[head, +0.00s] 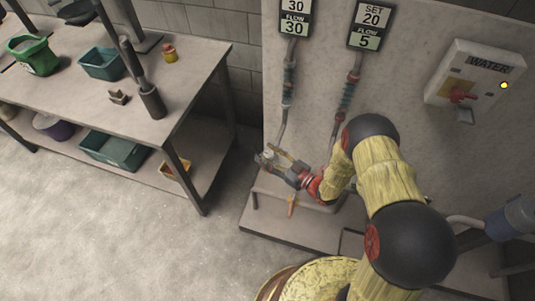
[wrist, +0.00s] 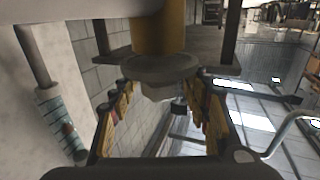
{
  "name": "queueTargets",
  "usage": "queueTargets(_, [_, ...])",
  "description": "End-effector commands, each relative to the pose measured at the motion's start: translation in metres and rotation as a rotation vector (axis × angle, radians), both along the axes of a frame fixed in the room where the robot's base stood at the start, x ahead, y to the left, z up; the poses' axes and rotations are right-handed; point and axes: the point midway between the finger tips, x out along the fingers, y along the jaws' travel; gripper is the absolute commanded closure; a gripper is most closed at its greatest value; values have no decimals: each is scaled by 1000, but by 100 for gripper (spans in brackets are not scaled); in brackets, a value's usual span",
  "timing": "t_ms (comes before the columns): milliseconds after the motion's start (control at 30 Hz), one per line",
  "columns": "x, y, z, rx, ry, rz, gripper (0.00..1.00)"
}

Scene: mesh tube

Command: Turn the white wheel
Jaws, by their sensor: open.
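In the head view my gripper (head: 275,163) is open, low in front of the grey panel, by the lower end of the left pipe. In the wrist view its two fingers (wrist: 160,88) stand apart. A pale grey round part (wrist: 160,70) with a light nub under it shows between and just beyond the fingertips, below a yellow cylinder (wrist: 158,28). This may be the white wheel; I cannot tell for sure. I cannot tell whether the fingers touch it. In the head view my gripper and arm hide much of that spot.
The grey panel carries a left sign (head: 295,18) with "FLOW 30", a right sign (head: 370,25) with "SET 20, FLOW 5" and a WATER box (head: 474,78) with a red handle. A workbench (head: 195,75) with bins stands at left. The floor (head: 110,235) before it is clear.

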Motion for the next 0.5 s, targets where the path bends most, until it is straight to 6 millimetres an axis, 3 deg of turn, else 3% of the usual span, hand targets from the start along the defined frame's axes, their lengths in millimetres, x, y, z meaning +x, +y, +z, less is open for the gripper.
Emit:
queueTargets(267, [-2,-2,0,1,1,-1,53])
queueTargets(500, [-22,-28,0,1,3,-6,53])
